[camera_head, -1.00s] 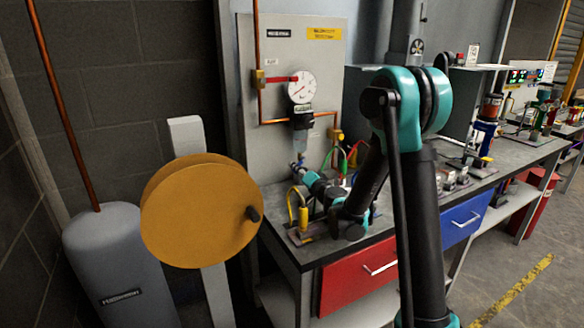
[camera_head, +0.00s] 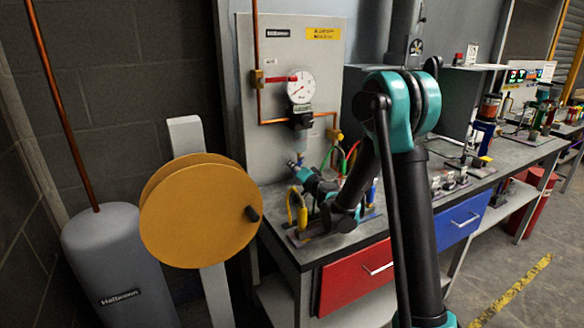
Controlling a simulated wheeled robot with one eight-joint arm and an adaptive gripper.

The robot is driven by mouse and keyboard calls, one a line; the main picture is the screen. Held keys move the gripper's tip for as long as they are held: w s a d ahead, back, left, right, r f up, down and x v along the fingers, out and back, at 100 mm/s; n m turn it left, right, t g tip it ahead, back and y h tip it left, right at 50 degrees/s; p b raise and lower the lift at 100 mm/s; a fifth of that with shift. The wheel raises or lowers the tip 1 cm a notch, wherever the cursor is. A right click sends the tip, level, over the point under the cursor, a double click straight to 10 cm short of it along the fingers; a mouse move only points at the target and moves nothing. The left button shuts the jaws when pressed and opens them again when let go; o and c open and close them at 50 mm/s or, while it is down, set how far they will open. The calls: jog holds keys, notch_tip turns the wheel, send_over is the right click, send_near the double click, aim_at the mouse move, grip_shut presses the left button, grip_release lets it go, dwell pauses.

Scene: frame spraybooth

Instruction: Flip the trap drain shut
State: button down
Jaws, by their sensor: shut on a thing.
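The trap (camera_head: 301,122) hangs on the grey wall panel under the round pressure gauge (camera_head: 300,87). It has a dark head and a pale clear bowl (camera_head: 302,143) below. My gripper (camera_head: 298,163) reaches up and left from the bench to the foot of this bowl. It is shut on a small part there, which appears to be the trap drain. The fingertips and the drain are too small and dark to show the drain's angle.
A copper pipe with a red-handled valve (camera_head: 276,79) runs beside the gauge. Yellow, green and red hoses (camera_head: 299,208) rise close to my arm over the grey bench. An orange reel (camera_head: 196,212) and a grey tank (camera_head: 117,262) stand at left.

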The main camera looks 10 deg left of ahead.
jog(key=shift+r+m, duration=0.1)
jog(key=shift+m, duration=0.2)
jog(key=m, duration=0.2)
jog(key=r+m, duration=0.1)
jog(key=shift+s+a+r, duration=0.1)
jog(key=shift+s+a, duration=0.1)
jog(key=shift+a, duration=0.05)
jog(key=shift+a+r+m, duration=0.1)
jog(key=shift+r+m, duration=0.25)
jog(key=shift+m, duration=0.6)
jog(key=shift+r+m, duration=0.35)
jog(key=shift+m, duration=0.6)
jog(key=c, duration=1.8)
grip_release()
jog(key=shift+o, duration=0.2)
jog(key=v, duration=1.2)
